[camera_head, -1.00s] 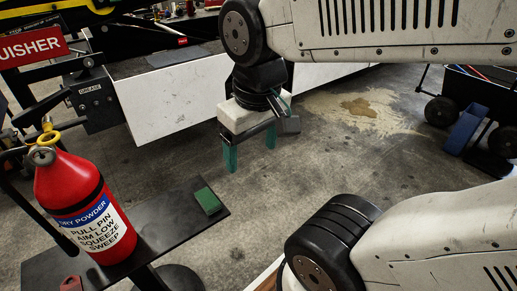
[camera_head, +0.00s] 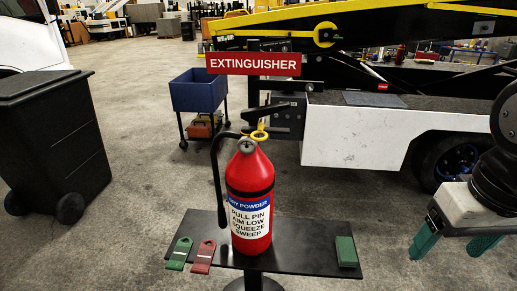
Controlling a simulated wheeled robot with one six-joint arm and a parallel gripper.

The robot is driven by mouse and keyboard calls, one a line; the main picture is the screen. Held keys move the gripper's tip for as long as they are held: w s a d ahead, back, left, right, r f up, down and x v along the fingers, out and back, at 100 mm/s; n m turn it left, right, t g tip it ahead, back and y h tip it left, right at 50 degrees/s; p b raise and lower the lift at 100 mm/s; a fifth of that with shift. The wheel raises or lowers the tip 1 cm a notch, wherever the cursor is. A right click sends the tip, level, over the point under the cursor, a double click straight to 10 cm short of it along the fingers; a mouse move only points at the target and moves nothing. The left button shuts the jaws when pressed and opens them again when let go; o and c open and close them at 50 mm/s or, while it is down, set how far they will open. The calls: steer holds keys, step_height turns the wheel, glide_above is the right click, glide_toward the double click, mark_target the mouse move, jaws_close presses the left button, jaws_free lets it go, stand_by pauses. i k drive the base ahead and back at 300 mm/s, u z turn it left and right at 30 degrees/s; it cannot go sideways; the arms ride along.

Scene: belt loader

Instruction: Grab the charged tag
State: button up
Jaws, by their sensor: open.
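Two flat tags with round holes lie side by side at the left end of the black stand top (camera_head: 300,262): a green tag (camera_head: 179,253) and, to its right, a red tag (camera_head: 204,257). I can read no word on either tag. The red fire extinguisher (camera_head: 250,208) stands upright on the stand, right of the tags, with a yellow pull ring. My gripper (camera_head: 455,243) is at the right edge, open and empty, its teal fingers pointing down. It is well to the right of the stand, apart from the tags.
A small green block (camera_head: 346,251) lies at the stand's right end. An EXTINGUISHER sign (camera_head: 254,64) is behind the extinguisher. A black wheeled bin (camera_head: 55,145) is at left, a blue cart (camera_head: 196,92) behind, and the belt loader (camera_head: 365,135) at back right. Floor between bin and stand is clear.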

mark_target(177, 260)
steer(key=u, duration=0.45)
steer(key=k, duration=0.55)
steer(key=u, duration=1.4)
steer(key=i, duration=1.55)
steer(key=z, duration=1.05)
steer(key=i, duration=0.45)
steer(key=z, duration=0.45)
